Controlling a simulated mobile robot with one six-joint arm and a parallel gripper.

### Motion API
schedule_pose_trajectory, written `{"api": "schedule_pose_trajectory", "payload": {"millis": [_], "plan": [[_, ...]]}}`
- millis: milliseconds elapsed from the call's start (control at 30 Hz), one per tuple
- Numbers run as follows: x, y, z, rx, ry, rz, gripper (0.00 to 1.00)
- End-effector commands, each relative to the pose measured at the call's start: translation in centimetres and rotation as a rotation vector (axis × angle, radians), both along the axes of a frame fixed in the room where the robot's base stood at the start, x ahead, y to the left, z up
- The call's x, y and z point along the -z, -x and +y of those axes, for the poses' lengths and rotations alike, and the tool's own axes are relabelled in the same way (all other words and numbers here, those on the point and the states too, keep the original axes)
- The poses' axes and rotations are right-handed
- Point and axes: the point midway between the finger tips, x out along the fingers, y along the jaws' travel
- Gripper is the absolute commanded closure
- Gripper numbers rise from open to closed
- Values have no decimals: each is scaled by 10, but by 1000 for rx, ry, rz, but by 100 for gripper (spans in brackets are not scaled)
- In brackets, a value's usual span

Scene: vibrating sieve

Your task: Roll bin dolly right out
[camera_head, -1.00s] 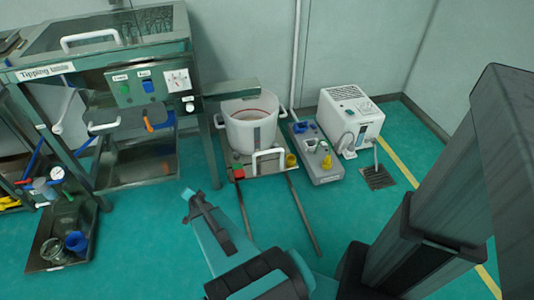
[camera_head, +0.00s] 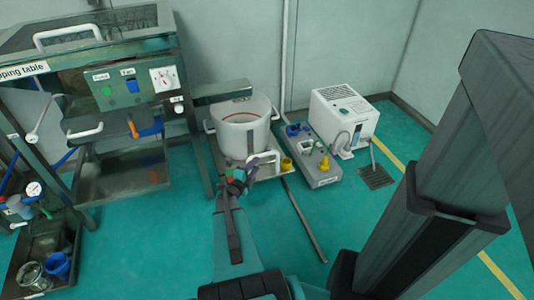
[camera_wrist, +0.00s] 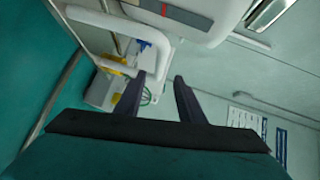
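A white bin (camera_head: 243,130) stands upright on a low dolly (camera_head: 214,152) against the back wall. A white bar handle (camera_head: 266,157) rises at the dolly's front; it also shows large at the upper left of the wrist view (camera_wrist: 110,22). My gripper (camera_head: 243,173) is just in front of the dolly, left of the handle in the head view, and hides part of the dolly's front. In the wrist view its fingers (camera_wrist: 158,84) are spread with nothing seen between them. The handle appears beyond the fingers, not between them.
A floor rail (camera_head: 303,220) runs forward from the dolly. A grey unit with a yellow knob (camera_head: 314,158) and a white machine (camera_head: 344,115) stand to the right. The tipping table (camera_head: 130,100) stands left. A jar tray (camera_head: 58,240) is lower left.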

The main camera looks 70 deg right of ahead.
Motion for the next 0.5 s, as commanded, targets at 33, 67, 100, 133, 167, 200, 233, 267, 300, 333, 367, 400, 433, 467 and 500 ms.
{"api": "schedule_pose_trajectory", "payload": {"millis": [33,67,100,133,167,200,233,267,300,333,367,400,433,467,500], "plan": [[0,0,0,-1,0,1,64],[0,0,0,-1,0,1,64],[0,0,0,-1,0,1,64],[0,0,0,-1,-1,1,64],[0,0,0,-1,-1,2,64],[1,0,-1,-1,-1,2,64],[1,0,-2,-2,-1,2,64],[1,0,-3,-1,-1,2,64],[2,0,-5,-1,-1,2,64],[2,0,-7,-2,-1,2,64],[2,0,-9,-1,-1,2,64],[3,1,-12,-1,-1,2,64],[4,1,-14,-1,-1,2,64],[4,1,-17,-1,-1,2,64],[5,2,-22,-1,-1,2,64]]}}
